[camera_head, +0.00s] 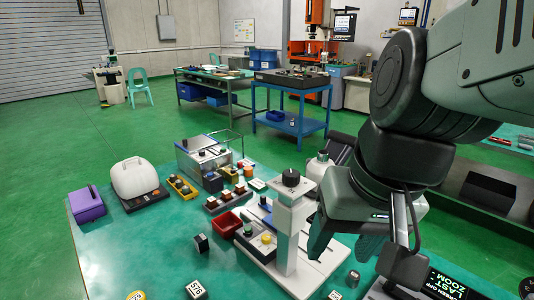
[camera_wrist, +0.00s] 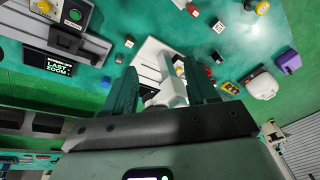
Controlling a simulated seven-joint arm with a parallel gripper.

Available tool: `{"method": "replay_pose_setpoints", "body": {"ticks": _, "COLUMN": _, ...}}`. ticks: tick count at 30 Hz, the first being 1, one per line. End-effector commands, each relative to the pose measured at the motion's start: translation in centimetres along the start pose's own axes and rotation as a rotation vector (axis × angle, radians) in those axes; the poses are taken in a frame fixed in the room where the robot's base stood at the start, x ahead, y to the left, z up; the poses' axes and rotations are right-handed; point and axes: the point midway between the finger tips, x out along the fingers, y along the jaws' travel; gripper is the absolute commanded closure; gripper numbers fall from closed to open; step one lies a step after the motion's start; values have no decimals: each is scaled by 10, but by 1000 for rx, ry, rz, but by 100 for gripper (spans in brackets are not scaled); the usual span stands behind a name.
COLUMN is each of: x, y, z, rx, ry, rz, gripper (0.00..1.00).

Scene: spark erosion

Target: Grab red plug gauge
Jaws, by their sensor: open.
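I cannot pick out a red plug gauge with certainty. Small red-topped pieces stand in a holder (camera_head: 228,198) in the middle of the green table in the head view; they are too small to tell apart. My gripper (camera_head: 345,246) is at the right, above the table beside the white column stand (camera_head: 288,230), well to the right of that holder. In the wrist view my gripper (camera_wrist: 160,66) has its two fingers spread, with the white stand (camera_wrist: 172,90) seen between them. I see nothing held.
A red bin (camera_head: 226,224) lies left of the stand's base.

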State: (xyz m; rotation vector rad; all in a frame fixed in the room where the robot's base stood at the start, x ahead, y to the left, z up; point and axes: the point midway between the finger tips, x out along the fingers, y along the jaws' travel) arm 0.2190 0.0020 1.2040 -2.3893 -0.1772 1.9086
Motion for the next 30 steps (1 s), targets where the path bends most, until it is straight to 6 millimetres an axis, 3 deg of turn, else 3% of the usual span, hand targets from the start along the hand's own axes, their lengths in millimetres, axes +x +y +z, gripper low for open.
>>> {"method": "replay_pose_setpoints", "body": {"ticks": 1, "x": 17, "y": -6, "z": 1, "rx": 27, "ry": -94, "rz": -44, "gripper": 43}}
{"method": "replay_pose_setpoints", "body": {"ticks": 6, "x": 60, "y": -32, "z": 8, "rx": 130, "ry": -357, "rz": -226, "gripper": 43}}
{"method": "replay_pose_setpoints", "body": {"ticks": 15, "x": 120, "y": -79, "z": 9, "rx": 384, "ry": -730, "rz": -596, "gripper": 43}}
{"method": "replay_pose_setpoints", "body": {"ticks": 24, "x": 179, "y": -110, "z": -10, "rx": 750, "ry": -947, "rz": -992, "gripper": 43}}
{"method": "replay_pose_setpoints", "body": {"ticks": 30, "x": 230, "y": -116, "z": -24, "rx": 1062, "ry": -985, "rz": -1230, "gripper": 43}}
